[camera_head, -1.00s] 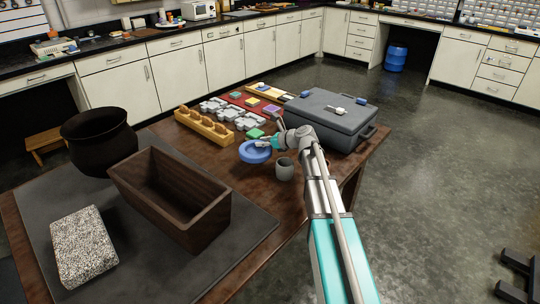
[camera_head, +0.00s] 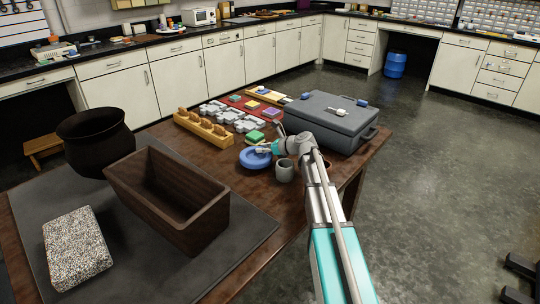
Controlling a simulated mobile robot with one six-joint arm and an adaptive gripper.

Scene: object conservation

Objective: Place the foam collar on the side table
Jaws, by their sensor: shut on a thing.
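The foam collar appears to be the blue ring (camera_head: 246,162) near the middle of the brown wooden table, left of a small grey cup (camera_head: 284,174). My gripper (camera_head: 262,150) reaches in from the right and is shut on the ring's upper right side. The fingertips are small and partly hidden against the ring. I cannot tell whether the ring rests on the tabletop or is just above it. The brown table (camera_head: 270,205) carries all these things; no separate side table can be made out.
A dark wooden box (camera_head: 208,218), black pot (camera_head: 95,140) and speckled block (camera_head: 77,250) stand on a grey mat at left. A wooden holder (camera_head: 203,130), grey pieces and colored blocks lie behind the ring. A grey case (camera_head: 335,118) is at the back right.

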